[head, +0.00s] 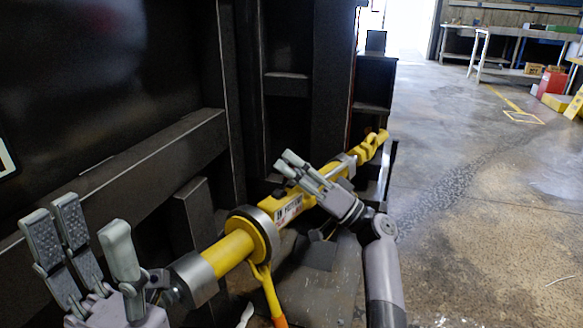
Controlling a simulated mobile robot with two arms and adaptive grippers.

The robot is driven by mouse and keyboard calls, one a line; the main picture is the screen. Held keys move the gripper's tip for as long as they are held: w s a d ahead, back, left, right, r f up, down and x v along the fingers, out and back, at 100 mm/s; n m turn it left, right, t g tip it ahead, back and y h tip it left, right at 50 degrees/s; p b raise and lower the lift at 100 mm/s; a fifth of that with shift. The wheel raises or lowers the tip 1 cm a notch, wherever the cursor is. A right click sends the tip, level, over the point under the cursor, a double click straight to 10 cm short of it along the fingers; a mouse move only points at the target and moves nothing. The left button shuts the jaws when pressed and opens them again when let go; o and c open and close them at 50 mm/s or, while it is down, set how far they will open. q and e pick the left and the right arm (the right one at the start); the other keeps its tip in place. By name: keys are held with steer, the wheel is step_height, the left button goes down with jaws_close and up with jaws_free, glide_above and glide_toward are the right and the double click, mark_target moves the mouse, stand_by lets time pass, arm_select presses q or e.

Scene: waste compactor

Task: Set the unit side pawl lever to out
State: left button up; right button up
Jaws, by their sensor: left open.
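A yellow ratchet turnbuckle (237,245) runs diagonally in front of the dark compactor wall, from lower left to upper right. It has a thick ring collar, a grey sleeve at its lower end and a label on its body. A yellow lever with an orange tip (268,291) hangs down from the collar. I cannot make out a separate pawl lever or its setting. My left gripper (88,218) is open at the lower left, fingers up, by the turnbuckle's lower end. My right gripper (300,172) is over the turnbuckle's upper half; its grip is unclear, and it hides part of the body.
Dark steel beams and posts (150,165) of the compactor stand close behind and left. Open concrete floor (480,190) lies to the right. A workbench and yellow and red boxes (552,82) are far off at the upper right.

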steer(key=v, duration=1.2)
steer(key=shift+d, duration=0.1)
